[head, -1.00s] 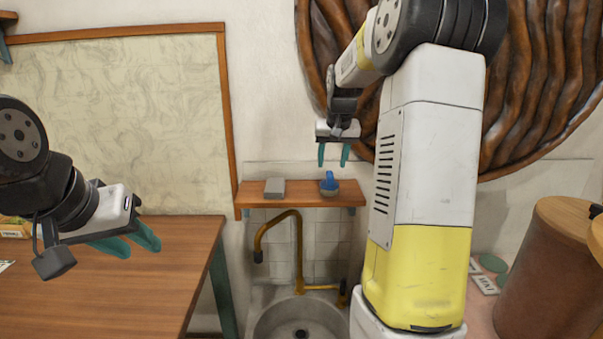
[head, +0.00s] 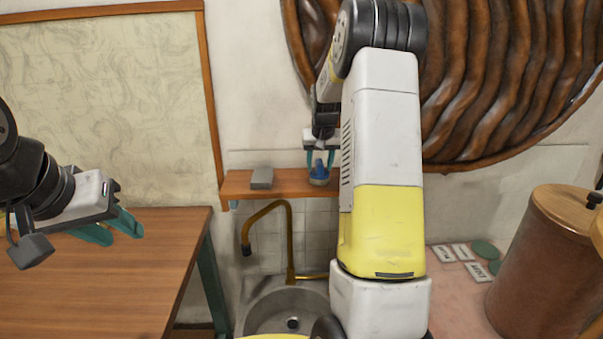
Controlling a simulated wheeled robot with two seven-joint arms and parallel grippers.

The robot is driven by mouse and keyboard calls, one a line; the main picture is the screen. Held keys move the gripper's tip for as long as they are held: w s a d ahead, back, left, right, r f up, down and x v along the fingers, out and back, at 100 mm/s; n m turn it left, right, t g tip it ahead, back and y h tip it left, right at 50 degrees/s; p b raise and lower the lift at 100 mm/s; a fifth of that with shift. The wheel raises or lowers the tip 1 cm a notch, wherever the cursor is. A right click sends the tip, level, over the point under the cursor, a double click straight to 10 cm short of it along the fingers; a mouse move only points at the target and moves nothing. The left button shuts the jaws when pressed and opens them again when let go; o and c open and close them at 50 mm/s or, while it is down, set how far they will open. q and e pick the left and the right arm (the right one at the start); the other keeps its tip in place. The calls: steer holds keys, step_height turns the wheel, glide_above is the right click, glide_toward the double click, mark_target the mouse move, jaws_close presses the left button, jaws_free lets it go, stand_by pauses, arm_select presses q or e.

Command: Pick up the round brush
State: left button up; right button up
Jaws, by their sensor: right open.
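The round brush (head: 319,174), with a blue top and a paler base, stands on the wooden wall shelf (head: 238,183) above the sink. My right gripper (head: 320,160) points down over it, open, with one teal finger on each side of the blue top. I cannot tell whether the fingers touch it. My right arm hides the shelf's right end. My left gripper (head: 118,230) is over the wooden table at the left, its teal fingers apart and nothing between them.
A grey block (head: 262,178) lies on the shelf, left of the brush. Below are a brass tap (head: 289,232) and a round sink (head: 262,312). The wooden table (head: 150,290) fills the lower left. A brown canister (head: 545,262) stands at the right.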

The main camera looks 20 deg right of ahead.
jaws_close()
steer(key=shift+r, duration=0.1)
stand_by(0.3)
